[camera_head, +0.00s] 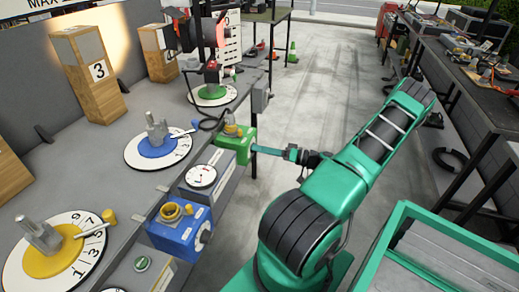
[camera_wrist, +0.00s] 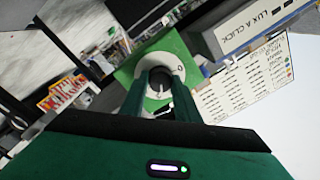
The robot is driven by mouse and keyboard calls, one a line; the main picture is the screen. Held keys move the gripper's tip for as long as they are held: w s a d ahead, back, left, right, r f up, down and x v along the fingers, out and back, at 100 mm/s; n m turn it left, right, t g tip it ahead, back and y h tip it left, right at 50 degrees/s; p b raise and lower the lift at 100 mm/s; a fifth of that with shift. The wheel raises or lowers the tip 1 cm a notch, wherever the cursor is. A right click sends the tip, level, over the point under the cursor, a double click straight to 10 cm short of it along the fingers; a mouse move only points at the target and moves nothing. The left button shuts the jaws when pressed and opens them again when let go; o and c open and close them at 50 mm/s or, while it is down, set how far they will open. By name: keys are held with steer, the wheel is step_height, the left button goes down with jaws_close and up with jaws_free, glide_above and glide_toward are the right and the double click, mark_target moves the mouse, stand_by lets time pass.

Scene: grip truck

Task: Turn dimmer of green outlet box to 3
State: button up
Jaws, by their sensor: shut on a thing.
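The green outlet box (camera_head: 236,143) stands at the bench's front edge in the head view, with a yellow part on top. My gripper (camera_head: 258,150) reaches it from the right, at the side facing me. In the wrist view the green box (camera_wrist: 184,46) shows a round white dial with a dark dimmer knob (camera_wrist: 159,82) in its middle. My gripper (camera_wrist: 161,90) has one green finger on each side of the knob and is shut on it. The fingers cover parts of the dial, and I cannot read its setting.
A blue outlet box (camera_head: 178,232) and a grey box with a white dial (camera_head: 201,177) stand left of the green box. Round numbered discs with blue (camera_head: 158,146) and yellow (camera_head: 50,258) centres lie on the bench.

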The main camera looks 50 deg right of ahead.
steer(key=shift+d+m, duration=0.25)
steer(key=shift+m, duration=0.65)
steer(key=o, duration=0.9)
steer(key=shift+f, duration=0.1)
steer(key=shift+c, duration=0.2)
steer(key=shift+o, duration=0.8)
steer(key=shift+a, duration=0.1)
steer(key=v, duration=1)
steer(key=shift+s, duration=0.3)
steer(key=shift+f, duration=0.1)
